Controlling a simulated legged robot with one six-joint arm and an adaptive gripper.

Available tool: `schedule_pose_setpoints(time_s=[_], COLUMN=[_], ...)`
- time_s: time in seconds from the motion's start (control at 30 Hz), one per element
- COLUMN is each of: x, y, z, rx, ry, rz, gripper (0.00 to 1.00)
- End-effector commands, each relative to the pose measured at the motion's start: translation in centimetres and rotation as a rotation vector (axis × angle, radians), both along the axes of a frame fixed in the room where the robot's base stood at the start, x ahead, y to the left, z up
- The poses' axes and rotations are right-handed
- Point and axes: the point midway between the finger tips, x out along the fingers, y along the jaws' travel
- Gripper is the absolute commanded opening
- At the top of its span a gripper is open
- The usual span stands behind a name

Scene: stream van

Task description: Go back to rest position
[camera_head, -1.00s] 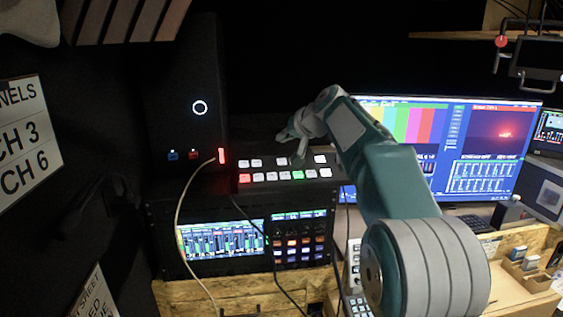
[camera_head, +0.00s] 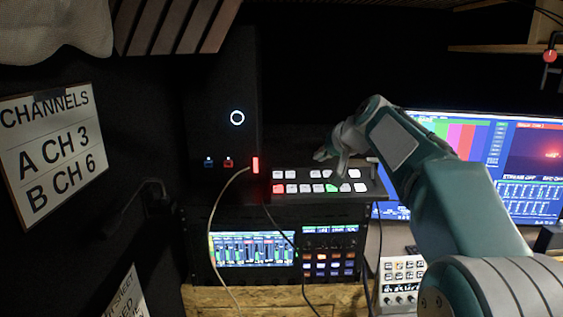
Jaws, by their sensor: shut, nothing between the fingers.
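My gripper (camera_head: 330,167) is at the end of my teal and grey arm, in front of the switcher panel (camera_head: 290,198). The panel carries two rows of mostly white buttons; in the lower row one is lit red at the left and one green near my gripper. My gripper is shut and nothing shows in it. Its fingers are small and dark in this view, and I cannot tell whether they touch the panel. My arm reaches in from the lower right and hides part of the monitor.
A black tower (camera_head: 222,110) with a ring light and a red-tipped cable (camera_head: 212,240) stands left of the panel. Rack screens (camera_head: 252,249) lie below. A monitor (camera_head: 520,150) is at the right. A small mixer (camera_head: 403,280) sits lower right. A channels sign (camera_head: 55,150) hangs left.

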Motion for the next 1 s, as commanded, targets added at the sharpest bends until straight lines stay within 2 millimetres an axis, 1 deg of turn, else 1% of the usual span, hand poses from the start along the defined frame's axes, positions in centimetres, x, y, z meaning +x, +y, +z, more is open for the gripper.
schedule_pose_setpoints(time_s=[0.03, 0.27, 0.47, 0.77, 1.0], x=[-1.5, -7.4, -12.9, -21.2, -27.8], y=[0.1, 0.0, -0.2, -0.8, -1.5], z=[0.0, -1.3, -3.0, -6.7, -10.6], rx=[-0.015, -0.086, -0.148, -0.244, -0.323], ry=[0.011, 0.069, 0.118, 0.184, 0.235], rz=[-0.001, -0.011, -0.018, -0.026, -0.029], gripper=[0.0, 0.0, 0.0, 0.0, 0.0])
